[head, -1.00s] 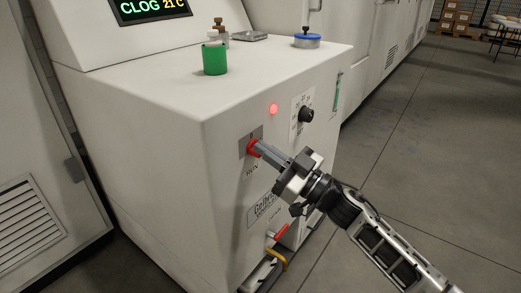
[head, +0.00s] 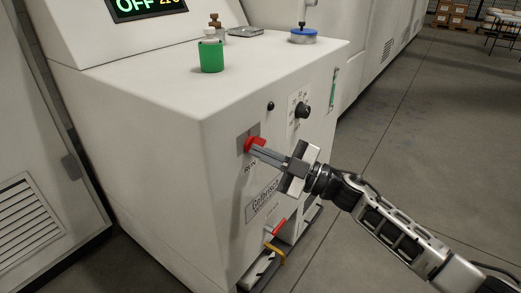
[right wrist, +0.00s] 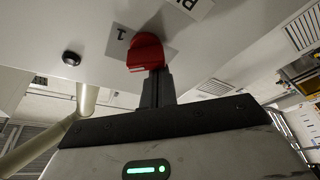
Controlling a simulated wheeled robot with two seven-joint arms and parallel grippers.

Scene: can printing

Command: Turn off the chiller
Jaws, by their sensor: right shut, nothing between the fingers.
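The chiller (head: 150,130) is a white cabinet whose display (head: 148,8) now reads OFF. A red rotary switch (head: 251,144) sits on a grey plate on its front panel, above a RUN label. My right gripper (head: 258,152) is shut and empty, its fingertips at the red switch, touching or very close to it. In the right wrist view the red switch (right wrist: 145,52) is just past the closed fingertips, with a plate marked 1 beside it. The indicator lamp (head: 270,106) is dark. My left gripper is not in view.
A black knob (head: 303,111) is right of the lamp. A red-handled valve (head: 279,228) and yellow hose (head: 275,254) are low on the front. A green-bodied bottle (head: 211,56) and a blue-rimmed cap (head: 303,36) stand on top. Open floor lies to the right.

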